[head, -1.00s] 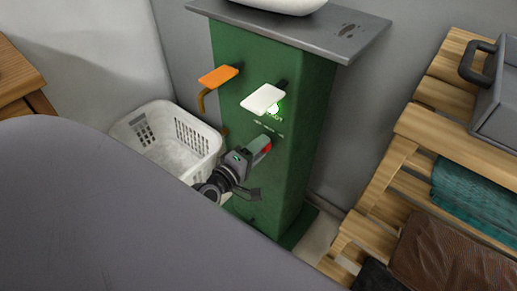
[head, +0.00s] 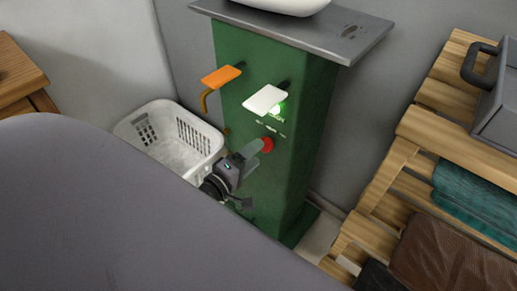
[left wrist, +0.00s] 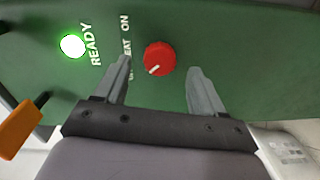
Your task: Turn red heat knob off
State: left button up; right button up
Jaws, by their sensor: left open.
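The red heat knob (head: 267,144) sits on the front of the green cabinet (head: 291,185), below the white lever. In the left wrist view the red knob (left wrist: 159,57) is round, with a white pointer mark toward its lower left. Lettering reading "ON" and a partly hidden "HEAT" is beside it. My left gripper (head: 257,150) is open in front of the knob. In the left wrist view its two fingers (left wrist: 160,82) stand on either side of the knob, with a gap to each. Whether the fingertips reach the knob's depth is unclear. My right gripper is not in view.
A white lever (head: 264,98) and an orange lever (head: 221,76) stick out above the knob. The green READY light (left wrist: 72,45) glows. A white basket (head: 172,143) stands left of the cabinet, and a wooden shelf (head: 457,138) with folded cloths stands right.

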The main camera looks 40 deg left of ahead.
pick_arm(q)
jog(key=shift+s+a+r, duration=0.1)
jog(key=shift+s+a, duration=0.05)
jog(key=shift+s, duration=1.75)
jog(key=shift+s, duration=0.1)
